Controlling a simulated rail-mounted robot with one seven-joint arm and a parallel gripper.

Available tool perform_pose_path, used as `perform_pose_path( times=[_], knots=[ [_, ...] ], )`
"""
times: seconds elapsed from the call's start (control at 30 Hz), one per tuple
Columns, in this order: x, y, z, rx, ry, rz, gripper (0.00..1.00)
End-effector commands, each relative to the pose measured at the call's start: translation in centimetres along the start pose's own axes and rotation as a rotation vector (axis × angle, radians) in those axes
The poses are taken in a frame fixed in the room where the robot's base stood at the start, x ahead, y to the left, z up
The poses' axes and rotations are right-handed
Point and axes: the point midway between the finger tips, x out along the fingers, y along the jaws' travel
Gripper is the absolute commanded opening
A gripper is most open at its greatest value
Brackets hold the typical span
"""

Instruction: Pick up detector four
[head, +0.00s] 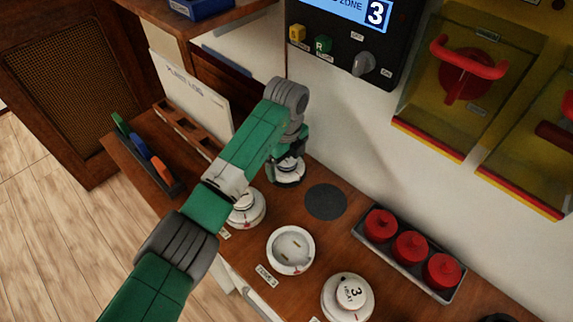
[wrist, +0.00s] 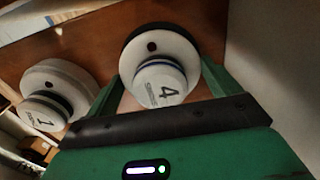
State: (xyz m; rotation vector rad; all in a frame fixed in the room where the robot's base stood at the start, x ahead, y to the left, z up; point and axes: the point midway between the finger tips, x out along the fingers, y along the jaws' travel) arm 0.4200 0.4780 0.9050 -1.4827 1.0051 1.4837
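Detector four (wrist: 160,88), a white round head marked "4" with a dark blue band, sits on a black round pad in the wrist view. My gripper (wrist: 161,72) has its two green fingers on either side of it, and gaps show between them and the narrow marked cap. Whether the fingertips touch the wider white rim is unclear. In the head view my gripper (head: 286,178) reaches down over the white detector four (head: 288,165) on the wooden shelf, partly hiding it.
Detector one (wrist: 42,112) stands close by at left in the wrist view. In the head view, an empty dark pad (head: 325,202), an empty white base (head: 291,250), and detector three (head: 347,296) lie nearby. A tray of red caps (head: 409,252) stands against the wall.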

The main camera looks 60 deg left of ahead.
Motion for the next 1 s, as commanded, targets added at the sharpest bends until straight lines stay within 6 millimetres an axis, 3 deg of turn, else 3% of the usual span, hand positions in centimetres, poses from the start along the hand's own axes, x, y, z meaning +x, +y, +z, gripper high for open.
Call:
perform_pose_path(
  times=[0.37,0.6,0.77,0.9,1.0],
  knots=[
    [-0.4,-0.1,0.0,0.000,-0.001,-0.002,0.63],
    [-3.7,-0.1,0.0,0.001,-0.001,-0.004,0.63],
    [-3.9,2.2,-2.4,0.001,0.001,-0.003,0.63],
    [-5.6,5.3,-5.2,0.000,0.000,0.000,0.63],
    [-5.6,7.4,-7.3,-0.001,0.001,0.000,0.63]
  ],
)
